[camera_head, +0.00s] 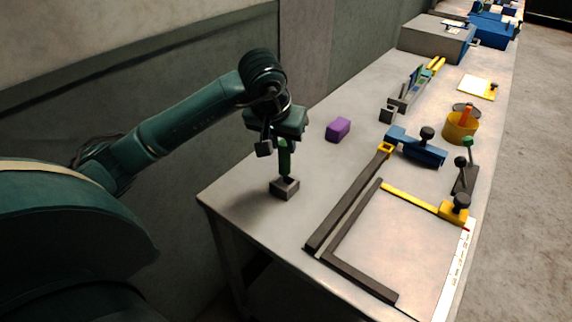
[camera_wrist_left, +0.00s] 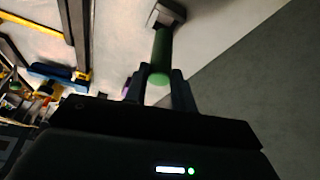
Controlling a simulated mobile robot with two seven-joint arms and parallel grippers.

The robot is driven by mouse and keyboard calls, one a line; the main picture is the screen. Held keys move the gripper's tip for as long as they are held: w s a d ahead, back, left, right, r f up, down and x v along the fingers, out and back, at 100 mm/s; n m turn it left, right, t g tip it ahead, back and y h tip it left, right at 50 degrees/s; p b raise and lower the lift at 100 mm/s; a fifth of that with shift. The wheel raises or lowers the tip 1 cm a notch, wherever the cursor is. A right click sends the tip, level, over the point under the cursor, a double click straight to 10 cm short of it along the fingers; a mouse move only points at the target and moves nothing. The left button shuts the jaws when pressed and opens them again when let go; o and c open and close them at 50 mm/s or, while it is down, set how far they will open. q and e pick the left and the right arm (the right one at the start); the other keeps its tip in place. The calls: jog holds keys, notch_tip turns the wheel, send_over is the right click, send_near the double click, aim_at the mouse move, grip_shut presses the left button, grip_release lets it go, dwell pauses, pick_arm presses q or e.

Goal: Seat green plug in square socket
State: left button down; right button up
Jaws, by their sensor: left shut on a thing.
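The green plug (camera_head: 284,163) is upright between the fingers of my left gripper (camera_head: 281,146), which is shut on it. Its lower end meets the top of the grey square socket (camera_head: 285,190) near the table's left front corner. I cannot tell how deep it sits in the opening. In the left wrist view the plug (camera_wrist_left: 161,55) runs from the fingers (camera_wrist_left: 158,88) to the socket (camera_wrist_left: 169,12), which is cut by the top edge. My right gripper is not in view.
A purple block (camera_head: 338,129) lies behind the socket. A dark angled frame (camera_head: 345,222) and a blue clamp (camera_head: 416,148) are to the right. A yellow cup (camera_head: 460,128) stands farther back. The table (camera_head: 238,198) is bare around the socket; its left edge is close.

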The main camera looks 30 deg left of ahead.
aim_at(282, 161)
pick_arm(q)
jog(key=shift+f, duration=0.6)
notch_tip(282, 161, down, 4)
jog(key=shift+f, duration=0.25)
jog(key=shift+f, duration=0.2)
jog(key=c, duration=1.5)
grip_release()
jog(key=shift+c, duration=0.2)
jog(key=o, duration=0.4)
jog(key=shift+r, duration=0.1)
